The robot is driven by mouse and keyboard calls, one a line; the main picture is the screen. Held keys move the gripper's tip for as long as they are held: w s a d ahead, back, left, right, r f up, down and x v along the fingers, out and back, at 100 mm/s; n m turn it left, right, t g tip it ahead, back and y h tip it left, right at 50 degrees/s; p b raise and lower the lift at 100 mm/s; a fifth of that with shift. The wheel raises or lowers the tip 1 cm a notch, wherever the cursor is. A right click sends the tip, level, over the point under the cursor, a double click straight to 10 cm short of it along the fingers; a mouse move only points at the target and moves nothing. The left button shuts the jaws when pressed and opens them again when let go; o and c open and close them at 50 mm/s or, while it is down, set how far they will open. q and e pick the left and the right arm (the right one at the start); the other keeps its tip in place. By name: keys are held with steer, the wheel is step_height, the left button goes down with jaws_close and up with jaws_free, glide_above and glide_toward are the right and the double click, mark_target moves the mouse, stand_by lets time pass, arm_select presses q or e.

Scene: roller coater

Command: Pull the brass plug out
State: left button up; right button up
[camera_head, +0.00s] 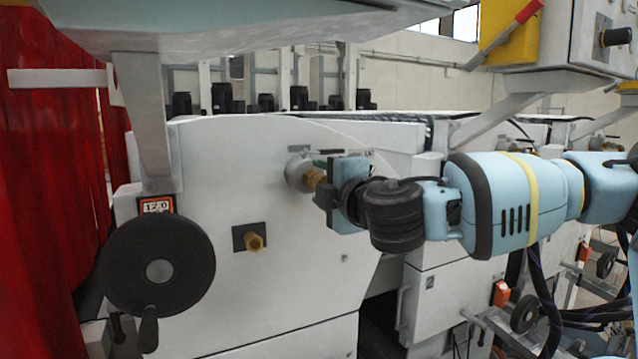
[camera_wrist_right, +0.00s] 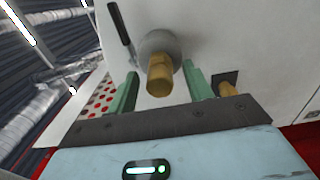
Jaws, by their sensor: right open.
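A brass plug (camera_head: 315,178) sticks out of a round grey boss (camera_head: 297,172) on the white machine panel (camera_head: 290,290). In the right wrist view the plug (camera_wrist_right: 160,75) appears between the two green fingers of my right gripper (camera_wrist_right: 161,82). The fingers stand apart, with a visible gap on each side of the plug. In the head view my right gripper (camera_head: 326,172) is at the panel, just right of the plug, and partly covers it. I cannot tell how deep the plug sits between the fingers. My left gripper is not in view.
A second brass fitting (camera_head: 254,241) sits lower left on a dark square plate; it also shows in the wrist view (camera_wrist_right: 228,90). A black handwheel (camera_head: 158,268) with a counter (camera_head: 157,206) stands further left. A red curtain (camera_head: 45,190) hangs at the left edge.

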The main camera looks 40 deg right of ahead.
steer(key=shift+c, duration=0.4)
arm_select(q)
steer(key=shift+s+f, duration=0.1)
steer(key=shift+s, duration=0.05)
arm_select(e)
jaws_close()
